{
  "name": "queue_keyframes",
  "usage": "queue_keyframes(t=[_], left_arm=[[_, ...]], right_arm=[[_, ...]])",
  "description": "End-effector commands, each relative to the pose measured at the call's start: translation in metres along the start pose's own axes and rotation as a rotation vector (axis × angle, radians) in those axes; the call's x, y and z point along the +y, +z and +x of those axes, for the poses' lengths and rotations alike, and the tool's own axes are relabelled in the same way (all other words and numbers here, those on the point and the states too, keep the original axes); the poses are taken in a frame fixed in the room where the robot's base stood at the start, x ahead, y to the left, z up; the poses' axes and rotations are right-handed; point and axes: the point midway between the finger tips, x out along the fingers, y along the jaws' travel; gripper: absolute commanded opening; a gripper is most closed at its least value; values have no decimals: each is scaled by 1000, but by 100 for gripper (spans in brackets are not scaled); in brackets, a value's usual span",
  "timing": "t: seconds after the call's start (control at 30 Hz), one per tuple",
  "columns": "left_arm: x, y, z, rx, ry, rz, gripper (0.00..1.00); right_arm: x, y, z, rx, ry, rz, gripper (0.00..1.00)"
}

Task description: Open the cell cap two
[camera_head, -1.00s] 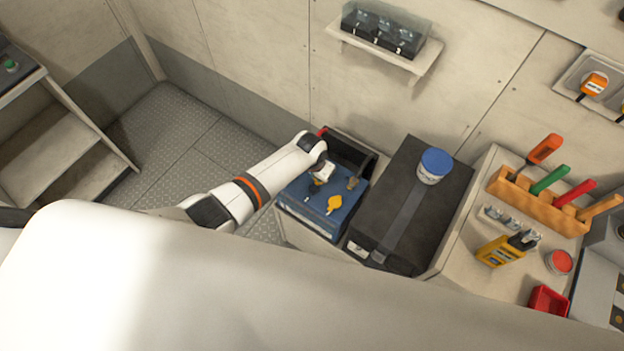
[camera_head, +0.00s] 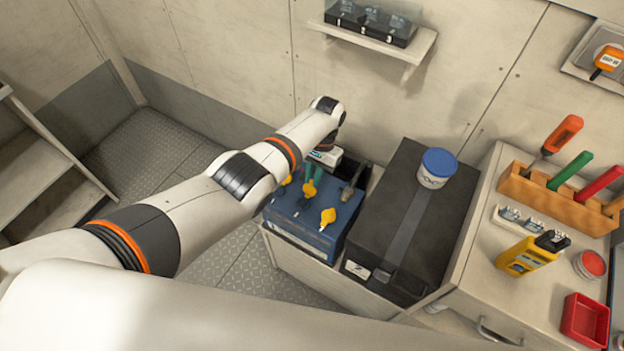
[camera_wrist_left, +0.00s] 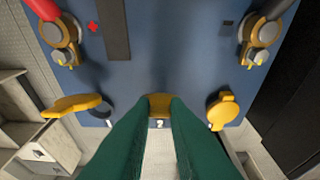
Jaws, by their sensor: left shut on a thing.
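The blue battery (camera_head: 294,222) stands in a light box, with yellow cell caps along its near side. Cell cap two (camera_wrist_left: 159,105), above the label 2, is between the green fingers of my left gripper (camera_wrist_left: 159,108). The left gripper (camera_head: 313,176) reaches down from the far side and is shut on this cap, whose yellow top (camera_head: 310,190) shows in the head view. Its lower part is hidden by the fingers. Cap one (camera_wrist_left: 72,105) is tilted beside a dark round opening (camera_wrist_left: 101,110). Cap three (camera_wrist_left: 222,110) is on the right. My right gripper is out of view.
Battery terminals (camera_wrist_left: 62,40) with cables are along the other side of the battery. A black case (camera_head: 412,220) with a blue-lidded tub (camera_head: 436,167) stands close on the right. A bench beyond holds a tool rack (camera_head: 545,198), a yellow meter (camera_head: 525,258) and a red tray (camera_head: 585,320).

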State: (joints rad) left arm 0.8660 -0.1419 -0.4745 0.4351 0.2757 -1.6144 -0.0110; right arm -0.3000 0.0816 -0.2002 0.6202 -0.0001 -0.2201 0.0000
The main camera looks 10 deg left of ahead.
Motion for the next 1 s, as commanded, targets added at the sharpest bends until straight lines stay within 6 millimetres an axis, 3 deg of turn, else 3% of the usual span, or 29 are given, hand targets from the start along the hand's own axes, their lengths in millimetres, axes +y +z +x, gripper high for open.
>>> queue_keyframes(t=[0.03, 0.37, 0.4, 0.53, 1.0], left_arm=[[-4, -3, 11, 16, -10, 1, 0], [-3, -3, 10, 19, -9, 0, 0], [-3, -3, 10, 19, -9, 0, 16], [-2, -4, 10, 20, -7, -1, 36], [-1, -2, 0, 12, -4, -1, 36]], right_arm=[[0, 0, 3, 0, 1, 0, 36], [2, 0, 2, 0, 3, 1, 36], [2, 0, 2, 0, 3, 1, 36], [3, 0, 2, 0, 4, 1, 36], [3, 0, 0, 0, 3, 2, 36]])
